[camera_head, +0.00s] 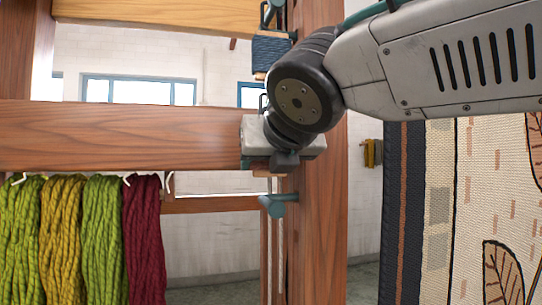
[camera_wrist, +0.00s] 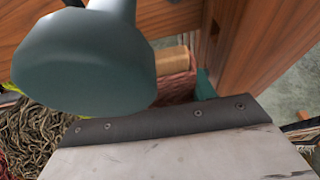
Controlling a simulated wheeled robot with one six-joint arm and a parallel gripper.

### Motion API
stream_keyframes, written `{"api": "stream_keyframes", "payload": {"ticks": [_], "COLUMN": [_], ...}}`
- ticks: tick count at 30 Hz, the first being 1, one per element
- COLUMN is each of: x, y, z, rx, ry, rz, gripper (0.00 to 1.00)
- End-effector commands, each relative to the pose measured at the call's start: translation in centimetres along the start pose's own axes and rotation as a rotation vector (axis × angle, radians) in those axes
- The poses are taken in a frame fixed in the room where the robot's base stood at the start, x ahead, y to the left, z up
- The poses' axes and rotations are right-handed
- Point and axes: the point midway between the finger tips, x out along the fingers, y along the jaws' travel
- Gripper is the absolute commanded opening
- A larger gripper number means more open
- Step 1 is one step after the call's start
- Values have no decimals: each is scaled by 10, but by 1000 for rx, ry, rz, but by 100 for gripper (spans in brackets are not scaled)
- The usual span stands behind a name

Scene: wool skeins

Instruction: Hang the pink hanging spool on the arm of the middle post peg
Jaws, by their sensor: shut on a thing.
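My gripper (camera_head: 266,158) is in front of the tall wooden post and shut on the pink spool. In the wrist view the spool (camera_wrist: 180,88) shows pink windings and a pale wooden end, partly hidden behind a large teal peg knob (camera_wrist: 85,62) close to the camera. In the head view the gripper hides most of the spool; a wooden edge shows just below, and a thin dark wire loop shows just above. The middle peg is not clear behind my wrist in the head view. I cannot tell whether the loop touches a peg.
A dark blue spool (camera_head: 271,50) hangs at the top of the post (camera_head: 318,215). A lower teal peg (camera_head: 278,204) is bare. Green, yellow and dark red skeins (camera_head: 100,240) hang left under a wooden beam (camera_head: 120,135). A woven hanging (camera_head: 470,210) stands on the right.

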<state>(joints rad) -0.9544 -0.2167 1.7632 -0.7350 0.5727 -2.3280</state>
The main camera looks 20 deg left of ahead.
Motion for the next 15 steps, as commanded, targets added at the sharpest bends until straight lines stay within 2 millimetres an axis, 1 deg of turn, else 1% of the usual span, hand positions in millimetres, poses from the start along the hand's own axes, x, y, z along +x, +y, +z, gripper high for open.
{"api": "stream_keyframes", "payload": {"ticks": [9, 10, 12, 15], "x": [0, 0, 0, 0], "y": [0, 0, 0, 0], "z": [-1, -1, -1, -1], "rx": [0, 0, 0, 0], "ry": [-1, -1, -1, 0], "rz": [0, 0, 0, 0], "gripper": [31, 62, 80, 80]}}
